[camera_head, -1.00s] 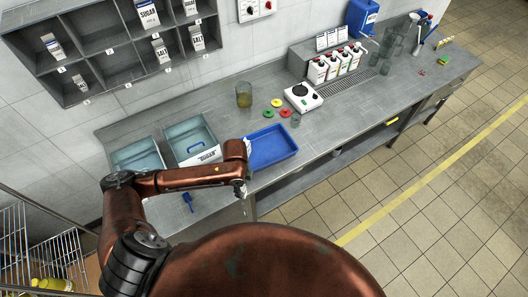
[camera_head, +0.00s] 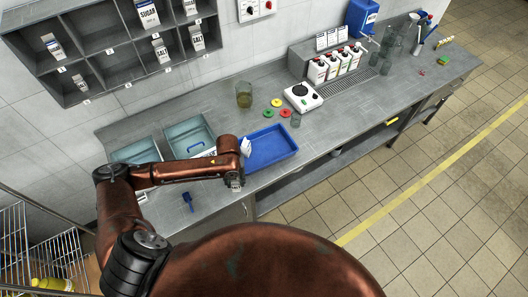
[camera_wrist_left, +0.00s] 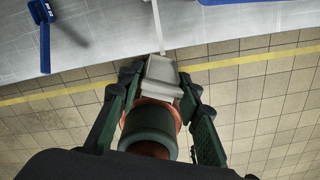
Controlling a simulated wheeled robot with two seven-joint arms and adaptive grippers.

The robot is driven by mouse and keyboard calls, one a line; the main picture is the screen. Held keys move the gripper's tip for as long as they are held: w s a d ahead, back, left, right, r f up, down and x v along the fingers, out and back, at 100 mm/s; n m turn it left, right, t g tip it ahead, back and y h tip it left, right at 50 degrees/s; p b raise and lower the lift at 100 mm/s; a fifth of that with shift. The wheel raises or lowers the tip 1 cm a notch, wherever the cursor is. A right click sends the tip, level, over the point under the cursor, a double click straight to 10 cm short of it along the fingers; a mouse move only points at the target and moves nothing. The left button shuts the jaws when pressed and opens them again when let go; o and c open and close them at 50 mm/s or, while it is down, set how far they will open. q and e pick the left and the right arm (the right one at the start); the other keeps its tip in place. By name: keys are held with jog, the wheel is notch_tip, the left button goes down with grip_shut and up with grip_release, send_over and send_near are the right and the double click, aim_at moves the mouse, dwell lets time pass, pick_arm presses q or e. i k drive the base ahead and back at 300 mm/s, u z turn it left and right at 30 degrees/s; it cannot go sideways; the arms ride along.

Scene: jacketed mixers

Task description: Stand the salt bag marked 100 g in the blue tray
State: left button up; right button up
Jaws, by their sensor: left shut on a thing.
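The blue tray (camera_head: 271,147) lies on the counter and looks empty on its visible floor; its edge shows at the top of the left wrist view (camera_wrist_left: 255,2). My left gripper (camera_head: 236,184) is at the counter's front edge, left of the tray. In the left wrist view its fingers (camera_wrist_left: 160,92) are shut on a pale, box-shaped bag (camera_wrist_left: 162,70). The bag's marking cannot be read. A white thing (camera_head: 246,147) shows beside my wrist at the tray's left end, partly hidden; I cannot tell whether it is part of the held bag. My right gripper is out of view.
A blue scoop (camera_head: 187,200) lies on the counter left of my gripper. Bins (camera_head: 189,137) stand left of the tray. A scale (camera_head: 303,97), coloured rings and a glass beaker (camera_head: 244,94) stand behind it. Salt and sugar bags fill parts of the wall shelf (camera_head: 110,47).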

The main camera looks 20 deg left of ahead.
aim_at(260, 147)
jog(key=i, duration=1)
